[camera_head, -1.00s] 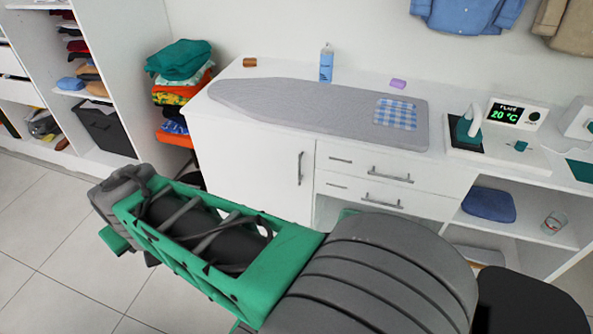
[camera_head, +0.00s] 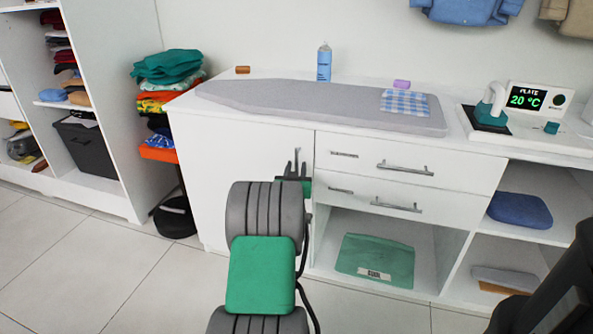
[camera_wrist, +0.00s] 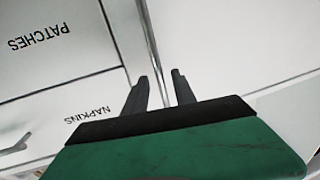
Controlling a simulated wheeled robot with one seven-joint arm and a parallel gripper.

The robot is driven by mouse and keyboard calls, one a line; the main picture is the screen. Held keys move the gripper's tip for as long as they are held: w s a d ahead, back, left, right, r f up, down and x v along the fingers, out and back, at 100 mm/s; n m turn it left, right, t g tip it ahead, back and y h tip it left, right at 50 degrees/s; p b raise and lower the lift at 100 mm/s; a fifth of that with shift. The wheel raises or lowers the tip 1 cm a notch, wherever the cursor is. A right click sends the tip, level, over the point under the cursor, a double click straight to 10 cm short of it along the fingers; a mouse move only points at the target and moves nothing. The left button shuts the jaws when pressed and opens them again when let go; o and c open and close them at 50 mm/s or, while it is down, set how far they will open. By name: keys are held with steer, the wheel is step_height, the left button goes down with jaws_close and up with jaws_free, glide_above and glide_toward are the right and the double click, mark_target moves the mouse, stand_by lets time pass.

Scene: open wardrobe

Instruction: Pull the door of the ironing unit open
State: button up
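The white door (camera_head: 225,170) of the ironing unit is at the left of the cabinet front and looks shut. Its upright metal bar handle (camera_head: 297,154) is near the door's right edge. My gripper (camera_head: 296,167) is at the handle, and my arm hides the lower right part of the door. In the wrist view, my gripper (camera_wrist: 160,78) has its two dark fingers apart. The handle (camera_wrist: 153,45) runs between them, with a gap visible on both sides. I cannot tell how deep the handle sits between the fingers.
Drawers (camera_head: 390,165) with bar handles are just right of the door. An ironing board (camera_head: 300,98), a blue bottle (camera_head: 324,63) and an iron (camera_head: 491,105) are on top. A stack of folded clothes (camera_head: 165,85) stands left. The floor (camera_head: 60,270) at front left is clear.

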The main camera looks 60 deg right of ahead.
steer(key=shift+x, duration=1.1)
jaws_close()
stand_by(0.6)
